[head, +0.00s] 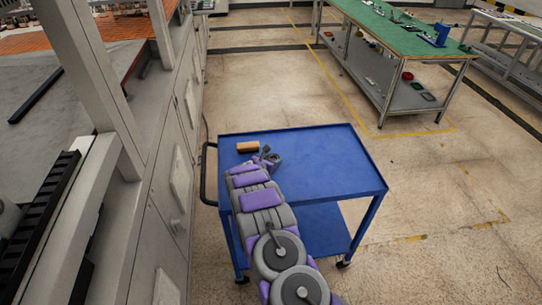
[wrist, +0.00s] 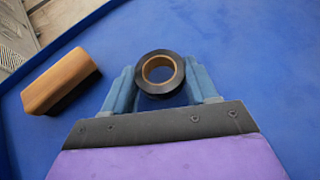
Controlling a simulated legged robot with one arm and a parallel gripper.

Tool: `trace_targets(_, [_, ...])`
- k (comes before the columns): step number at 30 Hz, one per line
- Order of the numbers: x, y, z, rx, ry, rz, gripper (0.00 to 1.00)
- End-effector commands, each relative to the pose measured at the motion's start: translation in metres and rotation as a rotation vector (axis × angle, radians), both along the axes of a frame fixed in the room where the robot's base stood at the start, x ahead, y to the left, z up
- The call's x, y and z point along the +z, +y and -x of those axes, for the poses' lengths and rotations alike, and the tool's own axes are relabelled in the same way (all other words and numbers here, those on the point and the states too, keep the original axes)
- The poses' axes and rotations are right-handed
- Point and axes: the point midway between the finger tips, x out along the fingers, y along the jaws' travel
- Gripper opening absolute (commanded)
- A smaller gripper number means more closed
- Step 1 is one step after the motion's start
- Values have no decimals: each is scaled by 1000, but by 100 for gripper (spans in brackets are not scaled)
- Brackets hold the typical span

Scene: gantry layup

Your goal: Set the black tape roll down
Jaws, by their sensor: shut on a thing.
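The black tape roll (wrist: 160,92), with a tan cardboard core, is between the two blue fingers of my gripper (wrist: 163,90) in the wrist view. My gripper is shut on it. In the head view my gripper (head: 268,157) is over the back left part of the blue cart top (head: 325,165), and the roll is hard to make out there. The roll is over the blue surface; I cannot tell whether it touches it.
A brush-like block with a tan wooden top (head: 247,147) and dark underside lies on the cart, left of my gripper; it also shows in the wrist view (wrist: 62,80). The cart's right side is clear. A grey machine stands left. A green-topped workbench (head: 400,32) stands farther back.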

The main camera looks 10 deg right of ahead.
Motion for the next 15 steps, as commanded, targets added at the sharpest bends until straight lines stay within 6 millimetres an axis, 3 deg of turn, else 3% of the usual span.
trace_targets(15, [-8,0,0,0,0,0,23])
